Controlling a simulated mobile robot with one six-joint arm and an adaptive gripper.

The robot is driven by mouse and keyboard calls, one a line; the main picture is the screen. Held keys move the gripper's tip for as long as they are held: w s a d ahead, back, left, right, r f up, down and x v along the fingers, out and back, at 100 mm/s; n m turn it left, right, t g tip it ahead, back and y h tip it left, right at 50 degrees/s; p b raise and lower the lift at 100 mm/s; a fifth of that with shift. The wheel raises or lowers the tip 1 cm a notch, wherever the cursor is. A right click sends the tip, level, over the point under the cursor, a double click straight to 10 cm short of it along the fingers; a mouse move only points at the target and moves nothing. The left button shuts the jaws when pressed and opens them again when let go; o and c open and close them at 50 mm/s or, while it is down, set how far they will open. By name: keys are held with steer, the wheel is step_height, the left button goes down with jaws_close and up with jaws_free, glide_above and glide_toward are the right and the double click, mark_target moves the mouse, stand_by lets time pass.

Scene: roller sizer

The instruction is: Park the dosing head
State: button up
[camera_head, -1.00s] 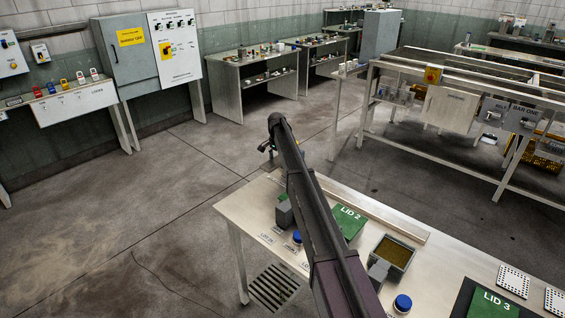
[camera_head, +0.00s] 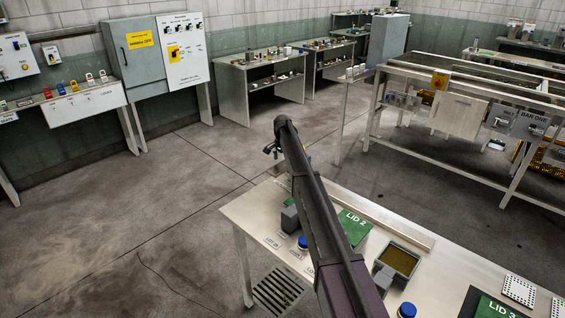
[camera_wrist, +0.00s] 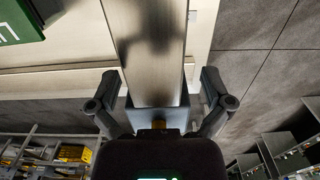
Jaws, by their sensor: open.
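In the wrist view my gripper (camera_wrist: 160,98) is open, with one dark finger on each side of a brushed-metal block (camera_wrist: 148,45). A blue-grey edge (camera_wrist: 187,85) shows around the block's near end. I cannot tell whether this block is the dosing head, nor whether the fingers touch it. In the head view my arm reaches over the bench (camera_head: 262,213) toward its far left corner, and hides part of what stands there. A grey block (camera_head: 289,219) stands beside the arm. No part is clearly recognisable as the dosing head.
The bench carries a green LID 2 plate (camera_head: 357,228), an open filled tray (camera_head: 401,260), blue-capped jars (camera_head: 303,242) and a green LID 3 plate (camera_head: 492,308). The large machine frame (camera_head: 470,75) stands behind. Open floor (camera_head: 130,225) lies left.

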step_height(320, 180, up, 15)
steer(key=p, duration=1.4)
stand_by(1.0)
steer(key=shift+s+f, duration=0.1)
steer(key=shift+f, duration=0.05)
stand_by(0.4)
steer(key=s+d+f+n+b, duration=0.2)
steer(key=s+d+n, duration=0.1)
steer(key=s, duration=1.5)
steer(key=s+d+f+n+b, duration=0.3)
steer(key=s+d, duration=0.2)
steer(key=s, duration=1.3)
steer(key=s+d+f+n+b, duration=0.2)
steer(key=s+d+n, duration=0.1)
steer(key=s, duration=1.6)
steer(key=shift+d+f, duration=0.3)
steer(key=shift+d, duration=0.6)
